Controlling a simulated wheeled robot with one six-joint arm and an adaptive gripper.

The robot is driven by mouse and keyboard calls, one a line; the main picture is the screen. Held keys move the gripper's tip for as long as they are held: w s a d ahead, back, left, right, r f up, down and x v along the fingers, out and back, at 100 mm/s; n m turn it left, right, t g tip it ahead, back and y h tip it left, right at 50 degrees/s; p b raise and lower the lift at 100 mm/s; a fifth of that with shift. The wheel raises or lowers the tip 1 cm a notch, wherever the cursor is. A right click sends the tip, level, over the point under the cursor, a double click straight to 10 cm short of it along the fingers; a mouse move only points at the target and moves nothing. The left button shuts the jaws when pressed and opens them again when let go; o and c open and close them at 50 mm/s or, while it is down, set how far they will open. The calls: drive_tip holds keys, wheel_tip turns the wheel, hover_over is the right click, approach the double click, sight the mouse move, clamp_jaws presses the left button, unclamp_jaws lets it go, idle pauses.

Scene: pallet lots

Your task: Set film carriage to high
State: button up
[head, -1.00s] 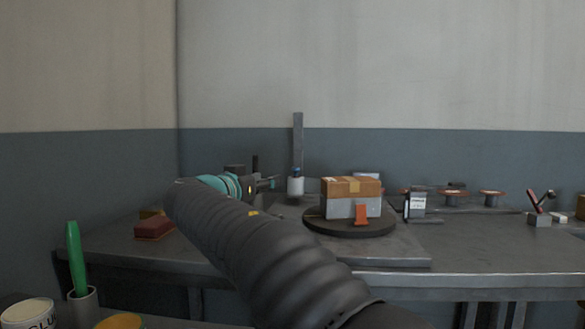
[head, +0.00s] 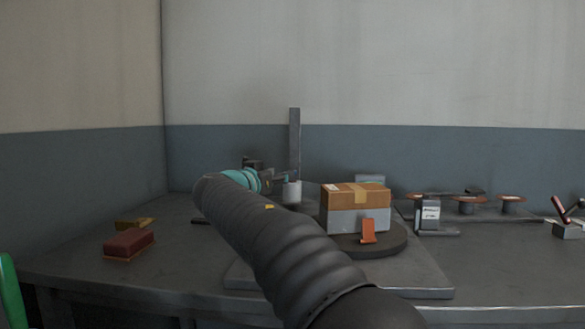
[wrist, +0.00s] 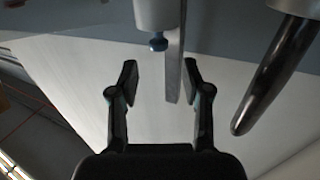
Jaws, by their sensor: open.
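The film carriage is a white cylinder (head: 292,192) low on an upright grey mast (head: 295,140), left of the wrapping turntable.
A brown carton (head: 355,195) on a grey box (head: 345,219) stands on the dark turntable (head: 390,243). A dark rod (wrist: 275,75) is close on the right in the wrist view. A red block (head: 128,243) lies at left. Spools (head: 467,205) stand at right.

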sight(293, 185)
drive_tip(key=p+x, duration=0.1)
drive_tip(key=x, duration=0.6)
drive_tip(key=shift+w+d+p, duration=0.1)
drive_tip(key=shift+p, duration=0.3)
clamp_jaws()
